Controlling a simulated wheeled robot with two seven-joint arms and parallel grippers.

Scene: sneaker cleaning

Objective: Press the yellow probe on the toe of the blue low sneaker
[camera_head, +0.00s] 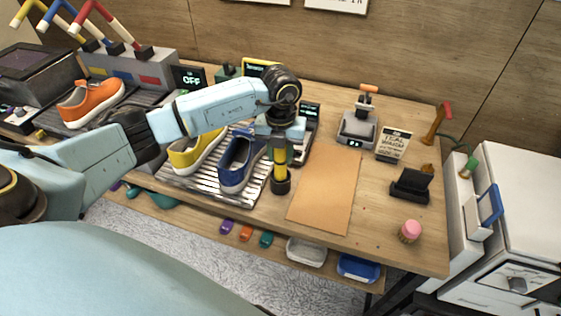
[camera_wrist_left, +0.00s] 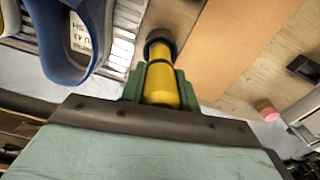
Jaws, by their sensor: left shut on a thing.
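The blue low sneaker (camera_head: 240,163) sits on a ribbed metal rack on the workbench, its toe towards the front edge. It also shows at the upper left of the left wrist view (camera_wrist_left: 58,48). My left gripper (camera_head: 280,158) is shut on the yellow probe (camera_head: 280,172), a yellow cylinder with a dark round end pointing down. The probe stands just right of the sneaker and looks apart from it. In the left wrist view the probe (camera_wrist_left: 160,85) is between green finger pads. My right gripper is not in view.
A yellow sneaker (camera_head: 196,152) stands left of the blue one on the metal rack (camera_head: 205,192). An orange sneaker (camera_head: 90,101) is farther left. A tan mat (camera_head: 325,190) lies clear to the right. A pink-topped brush (camera_head: 411,231) stands near the right front.

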